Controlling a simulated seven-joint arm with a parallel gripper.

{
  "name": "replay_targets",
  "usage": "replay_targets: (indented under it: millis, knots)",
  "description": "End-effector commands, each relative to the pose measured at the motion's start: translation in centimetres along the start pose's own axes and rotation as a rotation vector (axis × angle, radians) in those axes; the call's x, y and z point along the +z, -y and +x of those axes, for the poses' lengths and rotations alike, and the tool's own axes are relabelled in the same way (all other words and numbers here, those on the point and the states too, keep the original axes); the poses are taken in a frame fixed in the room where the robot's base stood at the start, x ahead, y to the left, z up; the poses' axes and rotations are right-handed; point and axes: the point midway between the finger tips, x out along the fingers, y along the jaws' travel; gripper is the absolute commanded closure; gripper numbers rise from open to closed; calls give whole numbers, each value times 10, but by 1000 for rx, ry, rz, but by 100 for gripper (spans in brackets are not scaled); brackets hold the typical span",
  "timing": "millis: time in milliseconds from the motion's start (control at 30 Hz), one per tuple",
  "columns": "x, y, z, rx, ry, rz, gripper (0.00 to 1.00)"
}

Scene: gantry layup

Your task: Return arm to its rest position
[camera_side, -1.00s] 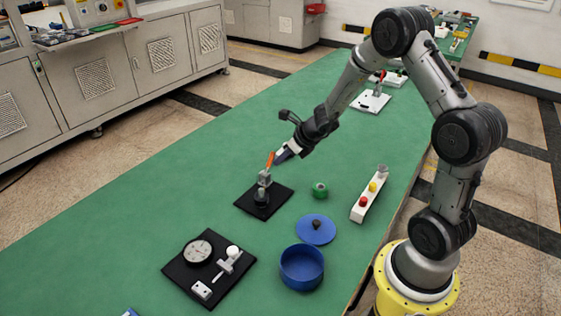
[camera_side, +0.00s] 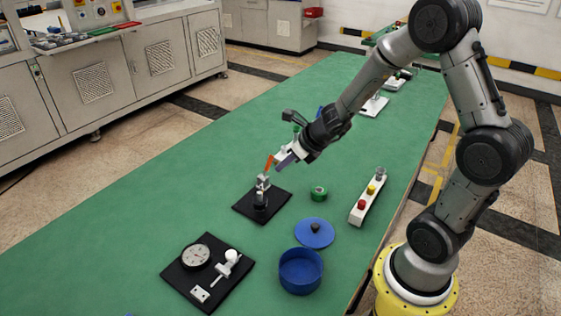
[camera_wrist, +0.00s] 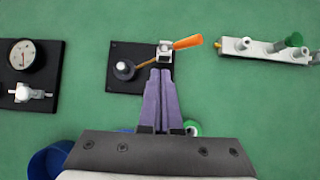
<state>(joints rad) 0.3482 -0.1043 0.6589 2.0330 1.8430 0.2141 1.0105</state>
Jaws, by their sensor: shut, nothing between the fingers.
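My gripper (camera_side: 286,161) is shut and empty, with its purple fingers together. In the side view it hangs above the green table, just up and right of the orange-handled clamp (camera_side: 262,190) on its black plate (camera_side: 243,208). My arm reaches in from the right, elbow high.
A green ring (camera_side: 319,193), a white button box (camera_side: 356,213), a blue lid (camera_side: 314,233) and a blue pot (camera_side: 301,272) lie near my base. A dial gauge (camera_side: 195,256) sits on a black plate at front. A white bar with pegs (camera_wrist: 262,46) lies beyond the clamp.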

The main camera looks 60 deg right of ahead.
Motion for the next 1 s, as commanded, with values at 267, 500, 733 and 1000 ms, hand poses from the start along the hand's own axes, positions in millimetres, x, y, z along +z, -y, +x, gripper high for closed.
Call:
replay_targets:
  millis: [267,500,733,1000]
  knots:
    - [-4,-10,-12,1,-3,0,100]
    - [-5,-10,-12,1,-4,0,100]
    - [32,-30,-39,11,93,-78,100]
    - [80,-112,-149,83,352,-792,100]
